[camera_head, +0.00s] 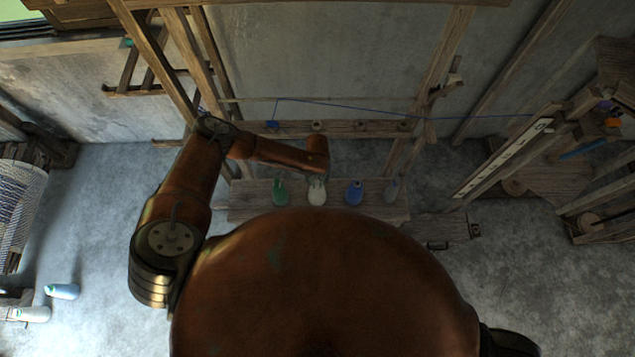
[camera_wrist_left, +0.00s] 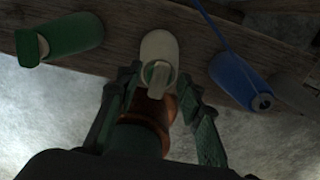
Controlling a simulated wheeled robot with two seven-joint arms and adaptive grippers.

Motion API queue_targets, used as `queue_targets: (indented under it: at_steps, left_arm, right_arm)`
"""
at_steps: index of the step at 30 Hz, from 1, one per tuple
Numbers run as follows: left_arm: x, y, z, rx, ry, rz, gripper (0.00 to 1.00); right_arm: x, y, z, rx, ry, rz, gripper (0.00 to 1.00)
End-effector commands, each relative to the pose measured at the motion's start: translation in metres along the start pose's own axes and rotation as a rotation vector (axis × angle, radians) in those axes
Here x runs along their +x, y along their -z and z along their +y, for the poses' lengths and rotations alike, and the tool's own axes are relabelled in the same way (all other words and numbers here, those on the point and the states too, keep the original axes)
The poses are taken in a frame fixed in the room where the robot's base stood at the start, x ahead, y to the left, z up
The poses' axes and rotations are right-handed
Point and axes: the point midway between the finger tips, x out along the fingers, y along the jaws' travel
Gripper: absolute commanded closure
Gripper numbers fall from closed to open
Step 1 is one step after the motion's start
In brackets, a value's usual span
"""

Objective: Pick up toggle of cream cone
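The cream cone (camera_head: 317,194) stands on a wooden shelf between a green cone and a blue cone. In the left wrist view the cream cone (camera_wrist_left: 159,46) is ahead of my left gripper (camera_wrist_left: 160,85), with its pale toggle (camera_wrist_left: 157,76) facing me. The gripper's two dark green fingers are spread, one on each side of the toggle, with a gap visible between them. In the head view, the left arm's end hangs just above the cream cone; its fingertips are hard to make out there. My right gripper is not in view.
The green cone (camera_head: 280,192) is left of the cream cone and the blue cone (camera_head: 354,193) is right of it, both close by. A grey cone (camera_head: 392,190) stands farther right. Loom posts rise behind the shelf (camera_head: 245,205). A blue thread (camera_head: 400,107) crosses above.

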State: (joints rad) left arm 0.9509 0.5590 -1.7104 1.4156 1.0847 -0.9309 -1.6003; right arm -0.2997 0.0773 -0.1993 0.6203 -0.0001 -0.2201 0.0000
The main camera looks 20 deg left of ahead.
Motion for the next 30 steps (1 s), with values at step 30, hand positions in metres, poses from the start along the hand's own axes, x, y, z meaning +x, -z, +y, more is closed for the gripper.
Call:
queue_targets:
  at_steps: [30]
  left_arm:
    - [-0.005,-0.0003,0.0001,-0.001,0.0,0.0,0.96]
  right_arm:
    - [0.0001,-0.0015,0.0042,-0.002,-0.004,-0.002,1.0]
